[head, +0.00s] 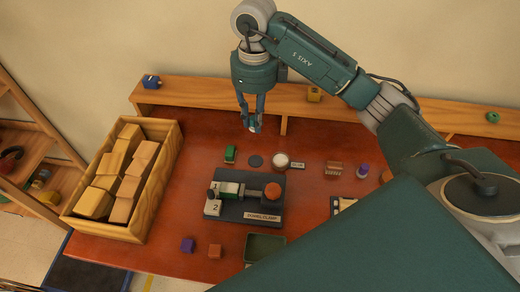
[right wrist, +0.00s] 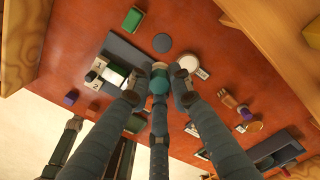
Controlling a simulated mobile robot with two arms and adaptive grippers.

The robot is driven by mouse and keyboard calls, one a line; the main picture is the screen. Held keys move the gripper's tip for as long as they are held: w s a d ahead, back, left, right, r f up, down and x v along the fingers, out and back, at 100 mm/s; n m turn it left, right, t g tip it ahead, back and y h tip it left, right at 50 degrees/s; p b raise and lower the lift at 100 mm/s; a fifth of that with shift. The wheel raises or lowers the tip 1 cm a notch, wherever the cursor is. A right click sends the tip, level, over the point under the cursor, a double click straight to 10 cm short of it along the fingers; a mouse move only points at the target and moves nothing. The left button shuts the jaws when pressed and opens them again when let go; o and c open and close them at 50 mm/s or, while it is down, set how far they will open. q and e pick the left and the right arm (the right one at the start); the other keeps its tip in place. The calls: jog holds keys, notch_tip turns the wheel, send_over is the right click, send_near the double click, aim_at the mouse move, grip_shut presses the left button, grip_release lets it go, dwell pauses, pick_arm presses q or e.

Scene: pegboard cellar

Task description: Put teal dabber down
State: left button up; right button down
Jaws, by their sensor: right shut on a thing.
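My right gripper (head: 254,122) points down above the back of the red-brown table (head: 190,215). Its fingers are shut on the teal dabber (right wrist: 158,84), which shows between the fingertips in the right wrist view. In the head view the dabber is small and mostly hidden by the fingers. It is held above the table, apart from the things there. A dark round disc (head: 255,160) lies flat on the table in front of the gripper; it also shows in the right wrist view (right wrist: 162,43). My left gripper is not in view.
A round white-topped pot (head: 281,160) and a small tag (head: 298,166) are right of the disc. A green block (head: 230,154) is left of it. A clamp board (head: 229,209) stands in front. A wooden crate (head: 165,165) of blocks is left; a raised shelf (head: 205,92) runs behind.

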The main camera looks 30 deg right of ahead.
notch_tip(320, 180, down, 3)
jog(key=shift+s+r+p, duration=0.15)
jog(key=shift+p, duration=0.2)
jog(key=f, duration=0.2)
jog(key=f+p, duration=0.1)
jog(key=f, duration=0.2)
jog(key=f+p, duration=0.1)
jog(key=f, duration=0.2)
jog(key=shift+w+d, duration=0.15)
jog(key=shift+w, duration=0.1)
jog(key=shift+f, duration=0.35)
notch_tip(320, 180, down, 4)
jog(key=shift+r+p, duration=0.25)
jog(key=shift+p, duration=0.25)
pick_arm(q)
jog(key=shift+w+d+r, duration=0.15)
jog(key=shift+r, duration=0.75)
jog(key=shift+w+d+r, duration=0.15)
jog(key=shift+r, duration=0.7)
pick_arm(e)
jog(key=shift+f, duration=0.25)
jog(key=c, duration=1.6)
grip_release()
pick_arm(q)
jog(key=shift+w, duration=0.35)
pick_arm(e)
jog(key=shift+o, duration=0.2)
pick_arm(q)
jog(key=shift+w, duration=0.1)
